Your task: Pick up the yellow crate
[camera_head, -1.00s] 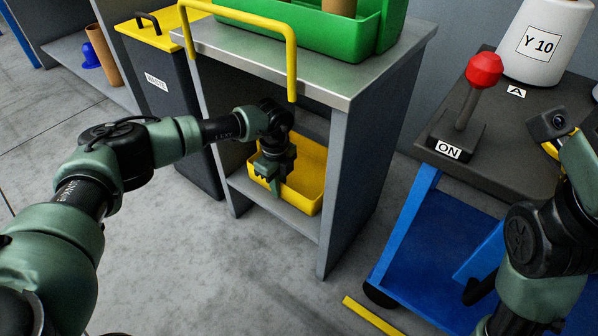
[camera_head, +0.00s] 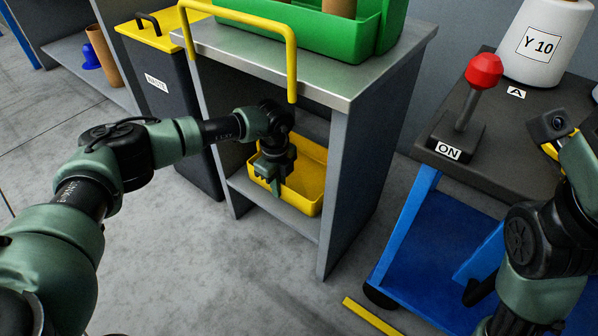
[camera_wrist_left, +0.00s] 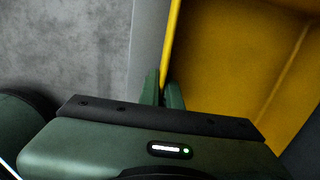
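The yellow crate (camera_head: 309,182) sits on the lower shelf of the grey metal table, open side up. My left gripper (camera_head: 275,186) reaches down to the crate's near left wall. In the left wrist view the crate's wall (camera_wrist_left: 173,35) runs down between the two green fingers (camera_wrist_left: 163,92), which are close together on it. The part of the crate I can see inside is empty. My right arm is at the right edge, and its fingers are out of view.
The grey table (camera_head: 347,190) has side panels and a top close around the crate; a yellow handle (camera_head: 291,60) and a green crate (camera_head: 340,35) are above. A waste bin (camera_head: 165,105) stands left, a blue cart (camera_head: 420,250) right.

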